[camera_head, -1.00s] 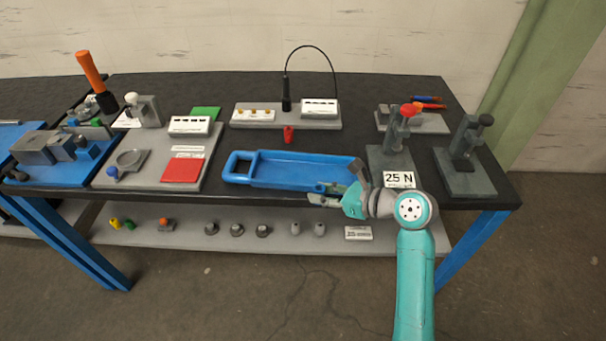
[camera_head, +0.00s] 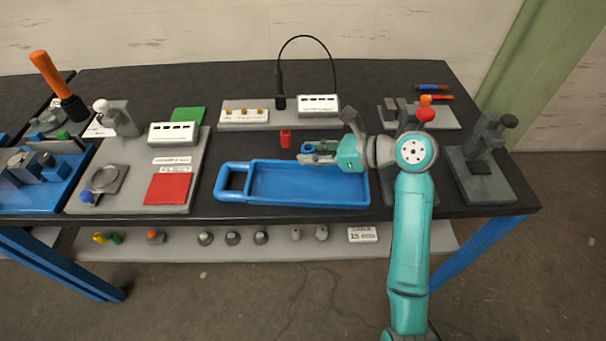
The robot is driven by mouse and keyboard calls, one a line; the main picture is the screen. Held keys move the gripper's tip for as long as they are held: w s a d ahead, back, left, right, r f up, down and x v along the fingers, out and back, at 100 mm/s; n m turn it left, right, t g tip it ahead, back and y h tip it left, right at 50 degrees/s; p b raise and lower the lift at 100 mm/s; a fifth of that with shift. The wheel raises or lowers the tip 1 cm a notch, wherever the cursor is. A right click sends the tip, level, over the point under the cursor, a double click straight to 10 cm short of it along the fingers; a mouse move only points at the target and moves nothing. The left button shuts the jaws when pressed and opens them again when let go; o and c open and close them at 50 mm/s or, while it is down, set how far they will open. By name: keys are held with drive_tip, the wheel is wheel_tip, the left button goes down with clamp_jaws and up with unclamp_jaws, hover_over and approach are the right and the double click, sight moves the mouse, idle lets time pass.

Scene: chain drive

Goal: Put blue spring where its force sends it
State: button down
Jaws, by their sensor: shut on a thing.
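My gripper (camera_head: 310,153) is shut on a small blue ring-like piece (camera_head: 308,147), which I take to be the blue spring. It is held over the table just behind the blue tray, right of a small red cylinder (camera_head: 286,139). The fingers partly hide it. The blue tray (camera_head: 229,196) with a handle at its left end looks empty.
A grey block with a white display (camera_head: 318,103) and a cabled black probe (camera_head: 279,92) stands behind. Small parts lie on the lower shelf (camera_head: 271,248).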

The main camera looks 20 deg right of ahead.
sight(311, 188)
wheel_tip(311, 188, down, 10)
drive_tip(key=shift+r, duration=0.1)
idle(0.4)
drive_tip(key=c, duration=0.9)
unclamp_jaws()
drive_tip(key=shift+o, duration=0.2)
drive_tip(key=v, duration=1.2)
drive_tip(key=shift+w, duration=0.1)
